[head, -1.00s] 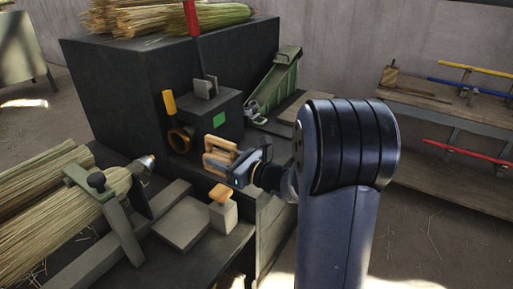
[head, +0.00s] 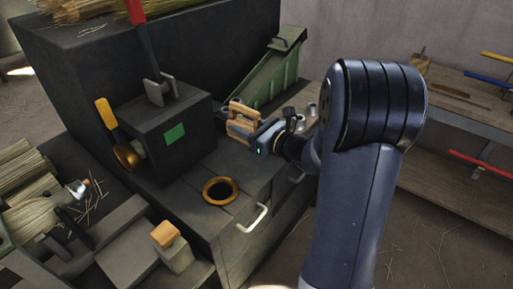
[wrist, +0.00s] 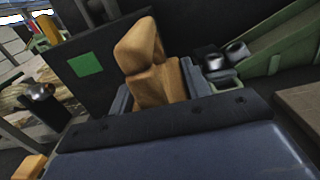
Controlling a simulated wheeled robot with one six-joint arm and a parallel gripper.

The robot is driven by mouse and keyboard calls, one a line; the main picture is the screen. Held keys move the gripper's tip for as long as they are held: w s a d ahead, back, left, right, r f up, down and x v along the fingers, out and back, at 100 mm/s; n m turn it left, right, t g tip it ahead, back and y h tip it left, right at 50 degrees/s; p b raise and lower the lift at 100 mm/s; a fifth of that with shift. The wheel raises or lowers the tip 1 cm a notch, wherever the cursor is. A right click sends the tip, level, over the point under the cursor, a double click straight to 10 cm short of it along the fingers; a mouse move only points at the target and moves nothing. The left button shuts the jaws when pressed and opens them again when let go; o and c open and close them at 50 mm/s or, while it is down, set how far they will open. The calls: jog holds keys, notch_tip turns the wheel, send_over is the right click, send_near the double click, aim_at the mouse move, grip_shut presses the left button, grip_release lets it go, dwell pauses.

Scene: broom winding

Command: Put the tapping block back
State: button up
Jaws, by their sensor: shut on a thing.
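My gripper (head: 240,121) is shut on a tan wooden block, which I take for the tapping block (head: 237,108). It holds the block in the air, right of the black machine box with the green patch and in front of the green sloped rack. In the wrist view the tapping block (wrist: 158,85) stands between the grey-blue fingers, its knobbed upper part tilted a little. The fingers hide its lower part. Whether it touches anything below cannot be told.
The machine box (head: 170,130) carries a red lever (head: 140,40) and a yellow handle (head: 105,112). A brass-rimmed hole (head: 221,190) is in the bench top. The green rack (head: 266,78) stands behind. A wood-topped grey block (head: 172,245) sits at the front. Broom straw (head: 22,175) lies left.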

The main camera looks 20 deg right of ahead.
aim_at(246, 162)
notch_tip(246, 162, down, 9)
jog(key=shift+f+b, duration=0.2)
jog(key=shift+b, duration=0.45)
jog(key=shift+s+f+b, duration=0.2)
jog(key=shift+f+b, duration=0.5)
jog(key=shift+b, duration=0.05)
jog(key=o, duration=1.3)
jog(key=shift+s+a+f, duration=0.1)
jog(key=shift+f, duration=0.05)
jog(key=shift+r+p, duration=0.4)
jog(key=shift+p, duration=0.05)
jog(key=v, duration=0.7)
jog(key=r+v, duration=0.1)
jog(key=v, duration=0.3)
jog(key=shift+s+d, duration=0.15)
jog(key=shift+d, duration=0.2)
